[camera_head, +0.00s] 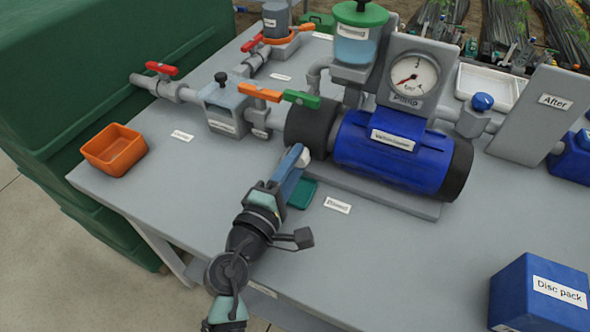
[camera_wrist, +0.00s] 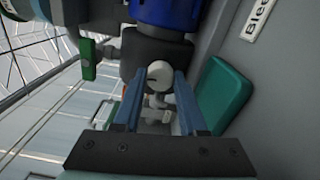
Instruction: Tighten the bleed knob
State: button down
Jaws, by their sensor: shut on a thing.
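The bleed knob (camera_wrist: 158,72) is a small pale round knob with a dark mark on its face, at the end of the dark pump housing. In the head view its pale edge (camera_head: 304,156) shows at the tip of my gripper (camera_head: 294,166). In the wrist view the two blue fingers of my gripper (camera_wrist: 159,80) stand on either side of the knob, shut on it. A grey fitting (camera_wrist: 157,103) shows below the knob between the fingers. How far the knob is screwed in cannot be told.
The blue pump (camera_head: 375,150) with a gauge (camera_head: 413,78) stands just behind. A teal tray (camera_head: 302,194) lies beside my fingers. A green-handled valve (camera_head: 301,98) is close above. An orange bin (camera_head: 114,149) is at the left; the front table is mostly clear.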

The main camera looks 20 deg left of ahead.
jog(key=shift+f+m+b, duration=0.1)
jog(key=shift+m+b, duration=0.3)
jog(key=shift+m, duration=0.2)
jog(key=shift+c, duration=2.3)
grip_release()
jog(key=s, duration=1.3)
jog(key=shift+a, duration=0.2)
